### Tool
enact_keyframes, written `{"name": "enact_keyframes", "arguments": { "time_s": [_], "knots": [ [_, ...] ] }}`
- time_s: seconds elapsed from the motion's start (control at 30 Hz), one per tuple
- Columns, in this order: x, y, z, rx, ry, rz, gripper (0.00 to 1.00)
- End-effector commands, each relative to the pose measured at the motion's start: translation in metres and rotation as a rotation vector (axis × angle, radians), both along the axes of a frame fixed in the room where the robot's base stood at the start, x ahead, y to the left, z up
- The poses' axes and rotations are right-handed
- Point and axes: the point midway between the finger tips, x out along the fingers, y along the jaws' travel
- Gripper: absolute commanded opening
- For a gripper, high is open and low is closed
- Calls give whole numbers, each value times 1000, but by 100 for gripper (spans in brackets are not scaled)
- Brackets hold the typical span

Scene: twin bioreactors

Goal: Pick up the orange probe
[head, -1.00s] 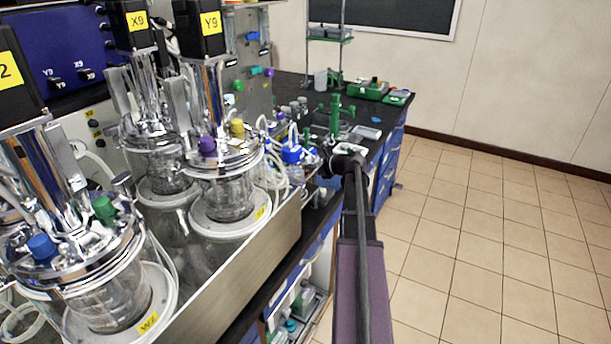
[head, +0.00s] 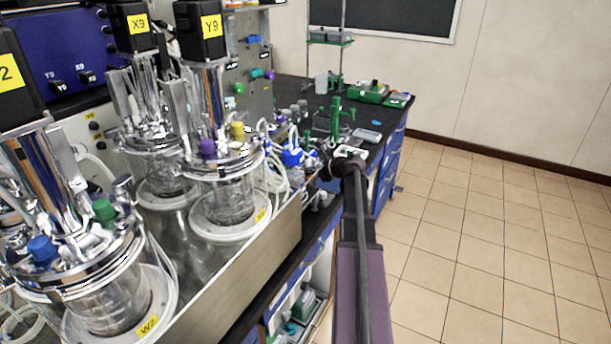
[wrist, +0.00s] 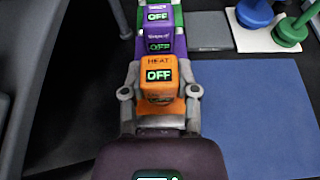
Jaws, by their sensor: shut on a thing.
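The orange probe (wrist: 159,82) is in the wrist view, a block marked HEAT with a display reading OFF. My gripper (wrist: 160,96) has one grey finger on each side of it and is shut on it. In the head view my gripper (head: 336,160) is over the black bench, and the orange probe cannot be made out there.
A blue mat (wrist: 252,115) lies right of the gripper in the wrist view. Blue (wrist: 256,14) and green (wrist: 288,32) dumbbell-shaped items stand on a white pad behind it. Glass bioreactors (head: 222,195) stand left in the head view. Tiled floor on the right is clear.

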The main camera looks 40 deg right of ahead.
Motion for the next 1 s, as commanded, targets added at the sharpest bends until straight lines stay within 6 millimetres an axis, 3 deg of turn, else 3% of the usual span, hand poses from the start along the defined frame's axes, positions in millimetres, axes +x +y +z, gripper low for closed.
{"name": "enact_keyframes", "arguments": {
  "time_s": [0.57,1.0],
  "knots": [
    [0,0,11,0,0,-1,0],
    [-1,-1,54,0,0,-1,0]
  ]
}}
